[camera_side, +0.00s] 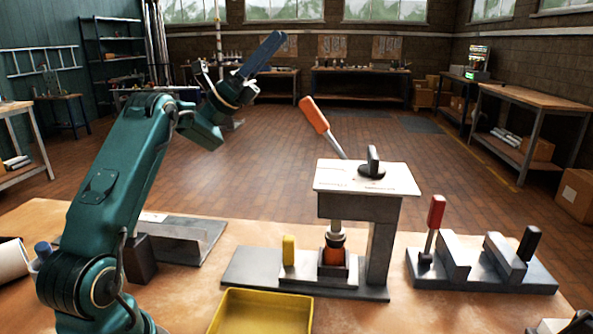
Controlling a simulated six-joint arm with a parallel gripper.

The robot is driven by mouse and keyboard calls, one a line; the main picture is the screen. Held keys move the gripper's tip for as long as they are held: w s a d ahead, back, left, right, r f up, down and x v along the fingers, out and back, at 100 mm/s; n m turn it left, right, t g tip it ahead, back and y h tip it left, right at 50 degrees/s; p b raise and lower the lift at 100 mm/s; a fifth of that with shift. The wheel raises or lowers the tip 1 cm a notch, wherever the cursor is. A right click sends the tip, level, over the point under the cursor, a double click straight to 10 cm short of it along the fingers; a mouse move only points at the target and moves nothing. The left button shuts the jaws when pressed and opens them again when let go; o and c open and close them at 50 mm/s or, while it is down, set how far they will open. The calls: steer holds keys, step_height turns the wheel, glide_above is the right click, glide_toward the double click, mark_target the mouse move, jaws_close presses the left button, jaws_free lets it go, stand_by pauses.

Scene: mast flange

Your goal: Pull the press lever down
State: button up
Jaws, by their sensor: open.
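The press lever (315,116) has an orange grip on a grey rod and slants up to the left from behind the press head. The press (345,206) stands on a dark base plate on the bench, with a white top plate and a side column. An orange and black part (334,249) sits beneath the head. My gripper (246,70) is open, up in the air to the left of the lever and higher than its grip. It is clear of the lever, and nothing shows in its jaws. The lever's lower end is hidden behind the top plate.
A black knob (373,161) stands on the press top. A yellow block (289,250) is left of the orange and black part. A yellow tray (262,312) lies in front. A fixture with a red handle (436,212) is at right. The air between gripper and lever looks free.

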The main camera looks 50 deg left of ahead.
steer(key=shift+s+a+r, duration=0.75)
steer(key=shift+s+a, duration=0.1)
steer(key=shift+a, duration=0.1)
